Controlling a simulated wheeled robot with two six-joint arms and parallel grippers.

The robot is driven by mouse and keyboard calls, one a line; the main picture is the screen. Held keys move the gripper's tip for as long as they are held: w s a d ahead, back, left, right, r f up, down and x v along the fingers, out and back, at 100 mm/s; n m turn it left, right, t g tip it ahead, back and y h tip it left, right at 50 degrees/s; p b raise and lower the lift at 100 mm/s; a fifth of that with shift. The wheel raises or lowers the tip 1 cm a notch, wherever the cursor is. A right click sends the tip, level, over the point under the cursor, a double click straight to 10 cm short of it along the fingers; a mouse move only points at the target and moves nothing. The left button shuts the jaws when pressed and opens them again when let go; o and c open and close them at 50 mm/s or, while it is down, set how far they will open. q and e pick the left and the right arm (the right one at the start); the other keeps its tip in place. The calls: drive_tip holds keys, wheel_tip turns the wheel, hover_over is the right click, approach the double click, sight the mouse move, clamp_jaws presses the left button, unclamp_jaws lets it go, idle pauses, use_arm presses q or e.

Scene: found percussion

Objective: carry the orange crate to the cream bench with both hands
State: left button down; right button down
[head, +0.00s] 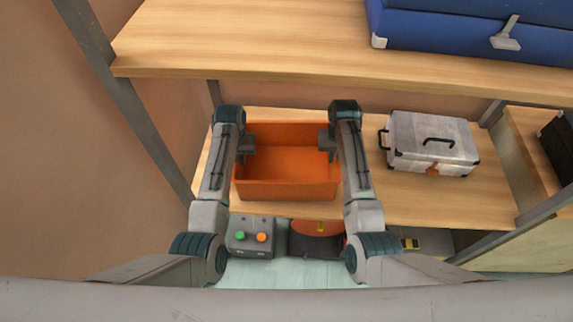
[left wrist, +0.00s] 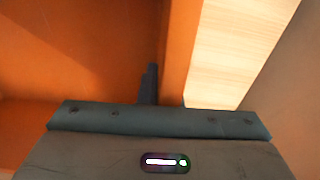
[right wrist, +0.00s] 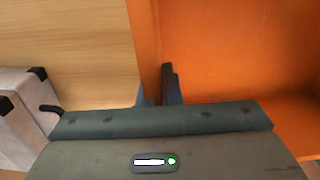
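The orange crate (head: 287,190) sits on a wooden shelf, upright, with its open top toward me. My left gripper (head: 246,150) is at the crate's left wall and my right gripper (head: 327,145) is at its right wall. In the right wrist view, the right fingers (right wrist: 160,90) lie close on both sides of the crate's orange wall (right wrist: 146,45). In the left wrist view, one left finger (left wrist: 150,85) lies inside the crate, close against the wall (left wrist: 180,50); the outer finger is hidden. Both grippers look shut on the walls. I cannot make out the cream bench.
A silver case (head: 432,142) with black handles stands right of the crate on the same shelf (head: 400,205). A blue case (head: 460,30) lies on the upper shelf (head: 240,40). Below are a grey button box (head: 251,238) and an orange-and-black object (head: 316,243). Grey posts (head: 120,95) flank the shelves.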

use_arm(q)
drive_tip(key=shift+r, duration=0.2)
use_arm(e)
drive_tip(key=shift+r, duration=0.25)
